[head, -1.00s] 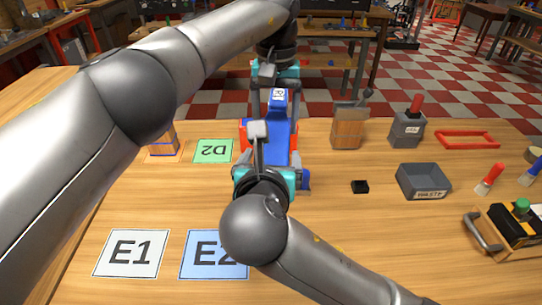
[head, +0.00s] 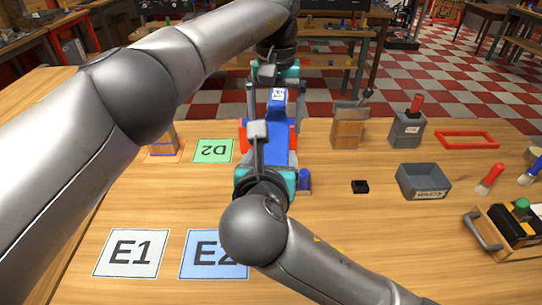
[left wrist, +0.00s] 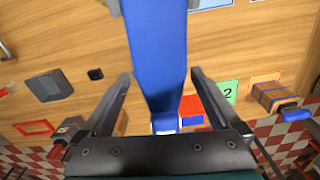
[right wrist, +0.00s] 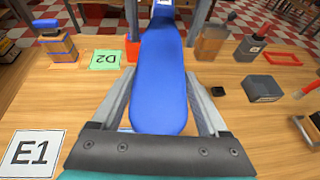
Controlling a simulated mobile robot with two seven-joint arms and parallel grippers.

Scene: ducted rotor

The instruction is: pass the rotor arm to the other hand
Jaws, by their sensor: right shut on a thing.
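The rotor arm is a long blue bar (head: 279,128) with a white label at its far end. It points away from me, between my two grippers. My right gripper (right wrist: 166,70) is shut on it and holds it from the near side. My left gripper (head: 272,92) is at the far, labelled end. In the left wrist view the left gripper's fingers (left wrist: 160,80) stand wide apart on either side of the blue bar (left wrist: 158,45), with gaps visible. The bar hides part of the table behind it.
A red-orange part (head: 243,135) stands behind the bar, and a blue cylinder (head: 304,180) right of my right gripper. Mats D2 (head: 213,151) and E1 (head: 131,253) lie left. A black block (head: 360,187) and grey waste bin (head: 424,181) are right.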

